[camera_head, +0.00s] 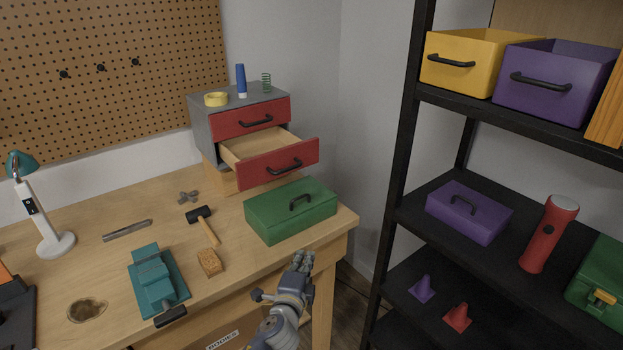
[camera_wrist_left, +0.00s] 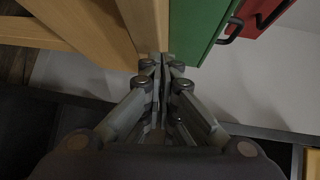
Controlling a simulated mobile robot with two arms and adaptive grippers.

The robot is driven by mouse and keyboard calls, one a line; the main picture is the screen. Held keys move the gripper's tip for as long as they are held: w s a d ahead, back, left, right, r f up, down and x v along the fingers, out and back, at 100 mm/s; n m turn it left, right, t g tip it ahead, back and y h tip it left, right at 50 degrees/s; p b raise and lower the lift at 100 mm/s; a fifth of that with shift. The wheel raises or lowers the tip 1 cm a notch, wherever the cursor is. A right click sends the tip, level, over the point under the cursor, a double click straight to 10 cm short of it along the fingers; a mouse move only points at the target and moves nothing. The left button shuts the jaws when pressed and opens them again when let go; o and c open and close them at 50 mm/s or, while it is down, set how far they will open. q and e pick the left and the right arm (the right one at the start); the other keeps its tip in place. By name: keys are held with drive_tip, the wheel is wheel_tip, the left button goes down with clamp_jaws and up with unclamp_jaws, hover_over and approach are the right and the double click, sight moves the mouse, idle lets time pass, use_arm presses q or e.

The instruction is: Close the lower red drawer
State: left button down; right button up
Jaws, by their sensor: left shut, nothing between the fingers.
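The lower red drawer (camera_head: 278,164) of the small grey cabinet (camera_head: 201,124) stands pulled out, its wooden inside showing and its black handle (camera_head: 284,166) facing front. The upper red drawer (camera_head: 249,118) is shut. In the head view my left gripper (camera_head: 302,260) is at the front right of the workbench, below and in front of the drawer, apart from it. It is shut and empty. In the left wrist view the shut fingertips (camera_wrist_left: 164,62) are close to the bench edge and the green box. My right gripper is in neither view.
A green box (camera_head: 272,222) with a black handle sits on the workbench (camera_head: 100,264) in front of the open drawer. A hammer (camera_head: 203,224), a sponge (camera_head: 210,262) and a teal vise (camera_head: 152,276) lie left of it. A black shelf (camera_head: 399,180) stands at the right.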

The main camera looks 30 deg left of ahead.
use_arm(q)
wheel_tip(320, 180, up, 13)
drive_tip(key=a+m+t+y, duration=0.1)
drive_tip(key=t+y, duration=0.1)
drive_tip(key=t, duration=0.1)
drive_tip(key=p, duration=0.2)
approach(299, 166)
drive_tip(key=w+d, duration=0.2)
drive_tip(key=w+a, duration=0.2)
drive_tip(key=shift+a+r+p, duration=0.3)
drive_tip(key=shift+a, duration=0.45)
drive_tip(key=shift+w, duration=0.1)
